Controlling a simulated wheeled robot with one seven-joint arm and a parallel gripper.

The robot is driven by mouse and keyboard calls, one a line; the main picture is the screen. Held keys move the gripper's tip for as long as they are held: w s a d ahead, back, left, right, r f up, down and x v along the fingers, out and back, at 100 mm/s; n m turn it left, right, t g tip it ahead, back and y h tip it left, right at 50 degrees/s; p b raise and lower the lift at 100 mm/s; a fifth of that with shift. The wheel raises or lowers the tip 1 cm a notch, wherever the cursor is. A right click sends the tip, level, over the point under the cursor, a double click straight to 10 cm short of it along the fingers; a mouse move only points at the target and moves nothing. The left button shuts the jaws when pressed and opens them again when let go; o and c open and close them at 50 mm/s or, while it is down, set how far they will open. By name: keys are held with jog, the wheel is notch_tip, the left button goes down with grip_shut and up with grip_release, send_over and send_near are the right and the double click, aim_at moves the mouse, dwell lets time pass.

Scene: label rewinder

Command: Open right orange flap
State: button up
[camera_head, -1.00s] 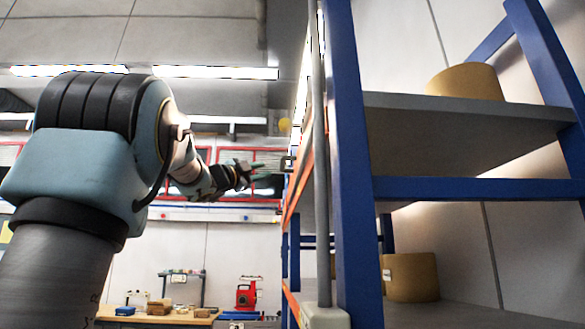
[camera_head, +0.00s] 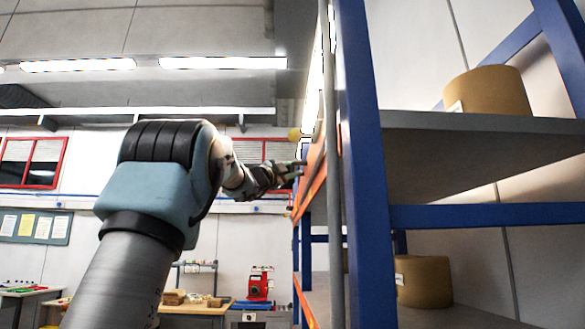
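An orange panel (camera_head: 313,182) shows at a steep slant on the left side of the blue rack, about halfway up. It may be the flap, but I cannot tell which flap it is or how far it stands open. My gripper (camera_head: 294,169) is at its left edge, with the fingertips close to or touching it. The fingers are small and seen from the side, so their opening and any hold on a handle are unclear.
A blue upright (camera_head: 364,200) and a grey pole (camera_head: 333,200) stand just right of the panel. Grey shelves (camera_head: 470,123) carry brown rolls (camera_head: 490,90).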

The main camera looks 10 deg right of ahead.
grip_shut()
dwell(1.4)
